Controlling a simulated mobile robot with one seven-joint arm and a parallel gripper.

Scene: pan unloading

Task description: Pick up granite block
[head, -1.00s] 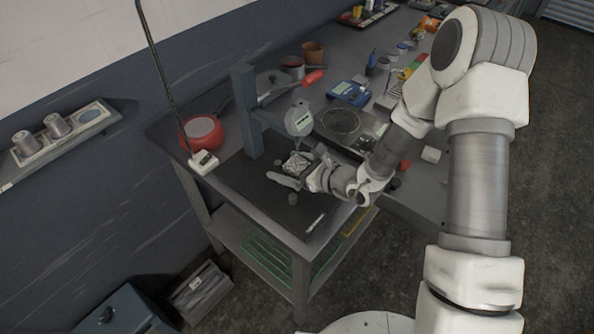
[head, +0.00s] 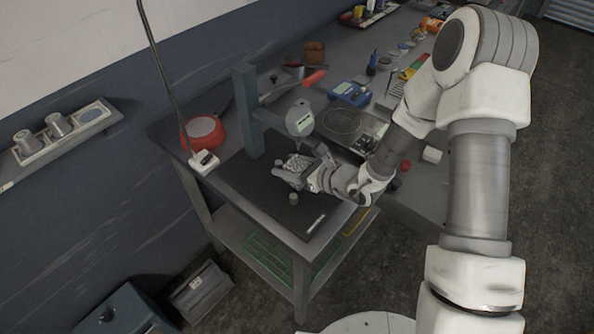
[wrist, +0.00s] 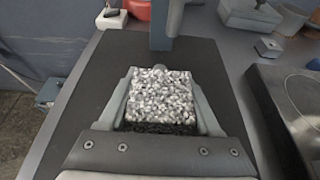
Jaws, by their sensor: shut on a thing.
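The granite block (wrist: 160,94) is a speckled grey and white block, seen from close up in the wrist view. My gripper (wrist: 162,82) has one finger along each side of it and is shut on it. In the head view the block (head: 297,163) shows small and partly hidden by my gripper (head: 294,170). It is over the dark mat (head: 262,190), in front of the grey post of a stand. I cannot tell whether the block touches the mat.
A gauge (head: 300,118) hangs from the stand (head: 246,110) just behind my gripper. A small grey cylinder (head: 293,199) stands on the mat near its front. A round-topped device (head: 342,124) is to the right. A red round object (head: 203,132) is at the back left.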

